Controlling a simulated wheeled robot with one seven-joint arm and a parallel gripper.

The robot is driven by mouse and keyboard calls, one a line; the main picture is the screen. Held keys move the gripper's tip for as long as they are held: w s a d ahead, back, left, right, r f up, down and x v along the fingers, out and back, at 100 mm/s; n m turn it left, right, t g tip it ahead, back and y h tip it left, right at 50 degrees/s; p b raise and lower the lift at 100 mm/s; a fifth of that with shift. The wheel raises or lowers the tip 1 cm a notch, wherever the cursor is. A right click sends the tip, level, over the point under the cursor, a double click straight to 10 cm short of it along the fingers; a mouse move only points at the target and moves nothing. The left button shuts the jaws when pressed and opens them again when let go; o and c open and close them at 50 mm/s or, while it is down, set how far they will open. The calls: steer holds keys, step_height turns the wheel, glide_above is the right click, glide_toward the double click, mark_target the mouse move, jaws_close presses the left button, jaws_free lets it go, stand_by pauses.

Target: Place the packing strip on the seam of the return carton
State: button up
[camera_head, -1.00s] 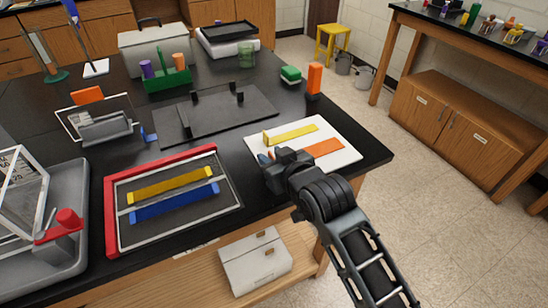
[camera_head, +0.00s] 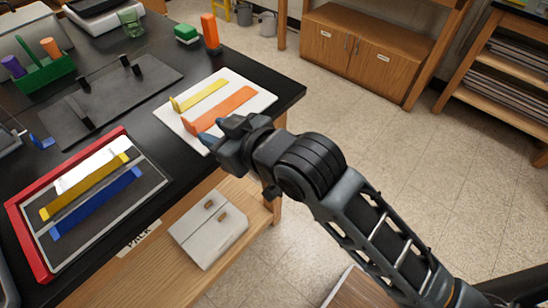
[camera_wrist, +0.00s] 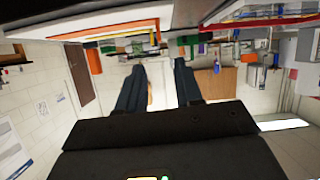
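An orange strip (camera_head: 222,108) and a yellow strip (camera_head: 203,95) lie side by side on a white board (camera_head: 250,98) at the table's right corner. Each has a raised tab at its left end. A yellow strip (camera_head: 85,187) and a blue strip (camera_head: 97,203) lie in a red-edged tray (camera_head: 33,238). Which is the packing strip I cannot tell. A white box (camera_head: 208,228) with a line across its top, perhaps the return carton, stands on the shelf below. My gripper (camera_head: 214,131) is near the board's front edge, by the orange strip's tab. In the wrist view its fingers (camera_wrist: 159,65) are apart and empty.
A dark plate with black posts (camera_head: 115,100) and a green caddy (camera_head: 45,80) stand further back. The floor (camera_head: 400,140) right of the table is clear.

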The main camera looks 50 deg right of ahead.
steer(key=s+f, duration=0.1)
steer(key=s, duration=1.1)
steer(key=s+f, duration=0.2)
steer(key=s, duration=1)
steer(key=shift+d+f+t, duration=0.25)
steer(key=shift+t, duration=0.15)
steer(key=shift+m, duration=0.4)
steer(key=v, duration=0.5)
steer(key=r+v, duration=0.1)
steer(key=v, duration=0.2)
steer(key=shift+a, duration=0.1)
